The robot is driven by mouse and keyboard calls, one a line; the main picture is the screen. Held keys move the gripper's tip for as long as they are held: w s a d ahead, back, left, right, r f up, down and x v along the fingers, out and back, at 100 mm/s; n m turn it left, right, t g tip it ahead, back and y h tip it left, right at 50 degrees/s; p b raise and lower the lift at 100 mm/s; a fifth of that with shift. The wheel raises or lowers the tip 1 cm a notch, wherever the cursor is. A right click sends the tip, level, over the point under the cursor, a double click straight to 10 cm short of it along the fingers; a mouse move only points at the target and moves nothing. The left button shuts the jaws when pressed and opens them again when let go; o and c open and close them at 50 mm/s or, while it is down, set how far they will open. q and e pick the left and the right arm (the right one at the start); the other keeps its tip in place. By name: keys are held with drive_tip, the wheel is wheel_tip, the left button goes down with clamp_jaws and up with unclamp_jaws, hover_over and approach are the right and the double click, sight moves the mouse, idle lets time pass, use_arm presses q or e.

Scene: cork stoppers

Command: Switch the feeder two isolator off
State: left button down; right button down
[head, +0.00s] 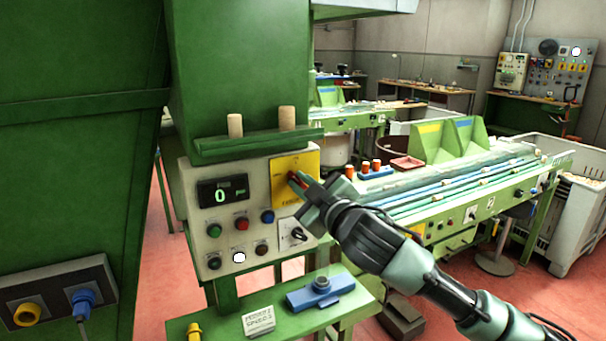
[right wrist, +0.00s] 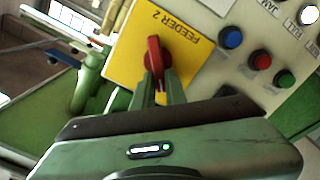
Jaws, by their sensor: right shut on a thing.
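The feeder two isolator is a red rotary handle (right wrist: 154,56) on a yellow plate (right wrist: 122,71) marked "FEEDER 2", upside down in the right wrist view. In the head view the yellow plate (head: 283,190) is at the upper right of the grey control panel (head: 191,188), partly hidden by my gripper. My right gripper (head: 300,183) reaches it from the right. In the right wrist view its fingers (right wrist: 159,88) are shut on the lower end of the red handle. The handle's "on" and "off" marks are not readable. My left gripper is not in view.
The panel has a display (head: 222,192) reading 0, several coloured buttons and a black-and-white rotary switch (head: 294,236) below the yellow plate. Two corks (head: 235,125) stand on the ledge above. A green shelf with a blue fixture (head: 319,291) is below. A conveyor bench (head: 450,200) stands to the right.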

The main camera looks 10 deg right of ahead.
drive_tip(key=shift+s+a+f+n+p, duration=0.1)
drive_tip(key=shift+f+n+p, duration=0.15)
drive_tip(key=shift+n+p, duration=1.05)
drive_tip(key=shift+w+a+f+n+p, duration=0.1)
drive_tip(key=shift+f+n+p, duration=0.3)
drive_tip(key=shift+n, duration=1.55)
drive_tip(key=shift+s+a+f+n+p, duration=0.1)
drive_tip(key=shift+n+p, duration=0.9)
drive_tip(key=shift+n, duration=0.65)
drive_tip(key=shift+f, duration=0.1)
drive_tip(key=c, duration=1.4)
unclamp_jaws()
drive_tip(key=shift+c, duration=0.2)
drive_tip(key=shift+s, duration=0.1)
drive_tip(key=b+v, duration=0.2)
drive_tip(key=v, duration=0.5)
drive_tip(key=shift+s, duration=0.3)
